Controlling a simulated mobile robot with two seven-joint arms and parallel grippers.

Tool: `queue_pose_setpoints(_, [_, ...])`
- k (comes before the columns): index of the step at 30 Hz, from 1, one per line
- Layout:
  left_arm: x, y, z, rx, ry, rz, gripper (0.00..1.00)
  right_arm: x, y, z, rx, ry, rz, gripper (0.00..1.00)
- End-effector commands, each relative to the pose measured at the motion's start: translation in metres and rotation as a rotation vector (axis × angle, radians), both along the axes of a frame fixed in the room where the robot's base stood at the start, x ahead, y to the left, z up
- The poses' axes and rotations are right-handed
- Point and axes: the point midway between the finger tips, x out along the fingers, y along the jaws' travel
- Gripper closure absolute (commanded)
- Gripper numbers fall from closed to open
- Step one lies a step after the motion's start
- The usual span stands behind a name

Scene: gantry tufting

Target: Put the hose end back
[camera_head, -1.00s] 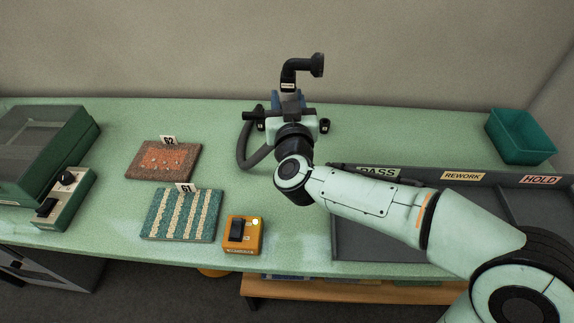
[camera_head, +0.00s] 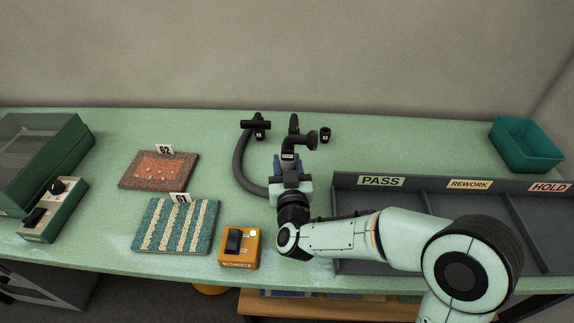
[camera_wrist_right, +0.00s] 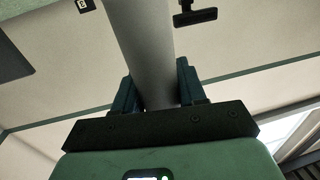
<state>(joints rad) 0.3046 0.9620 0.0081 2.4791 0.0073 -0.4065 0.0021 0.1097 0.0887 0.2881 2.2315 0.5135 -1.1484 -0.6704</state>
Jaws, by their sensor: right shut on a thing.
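My right gripper (camera_head: 291,172) is shut on the hose end (camera_head: 300,142), a dark elbow piece with a small label and a flared mouth turned to the right. It stands up above the fingers, near the middle of the bench. In the right wrist view a thick grey tube (camera_wrist_right: 145,45) runs between the two blue fingers (camera_wrist_right: 152,92). A dark grey hose (camera_head: 242,170) curves from a black T-shaped fitting (camera_head: 256,124) and passes out of sight at the gripper. The fitting also shows in the wrist view (camera_wrist_right: 195,15). My left gripper is not in view.
A small labelled black holder (camera_head: 325,135) stands right of the hose end. A PASS/REWORK/HOLD tray (camera_head: 420,182) lies right, a teal bin (camera_head: 525,145) behind it. An orange switch box (camera_head: 239,248) and tufted samples 61 (camera_head: 176,226) and 62 (camera_head: 158,170) lie left.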

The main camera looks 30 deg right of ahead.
Motion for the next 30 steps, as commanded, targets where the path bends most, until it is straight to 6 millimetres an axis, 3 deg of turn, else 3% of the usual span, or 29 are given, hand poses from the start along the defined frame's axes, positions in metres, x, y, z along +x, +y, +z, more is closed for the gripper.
queue_pose_setpoints(9, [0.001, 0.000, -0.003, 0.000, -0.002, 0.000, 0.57, 0.000, 0.000, -0.001, -0.001, -0.005, 0.000, 0.95])
queue_pose_setpoints(10, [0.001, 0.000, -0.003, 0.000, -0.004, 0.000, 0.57, 0.000, 0.000, -0.002, 0.000, -0.002, 0.000, 0.56])
queue_pose_setpoints(12, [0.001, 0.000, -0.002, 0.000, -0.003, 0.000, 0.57, 0.000, 0.000, -0.001, 0.000, -0.002, 0.000, 0.34])
queue_pose_setpoints(24, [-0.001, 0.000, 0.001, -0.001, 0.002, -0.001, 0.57, -0.001, 0.001, 0.003, 0.000, -0.002, 0.001, 0.34])
queue_pose_setpoints(30, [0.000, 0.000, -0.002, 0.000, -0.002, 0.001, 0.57, -0.035, 0.015, 0.002, 0.000, -0.003, 0.003, 0.34])
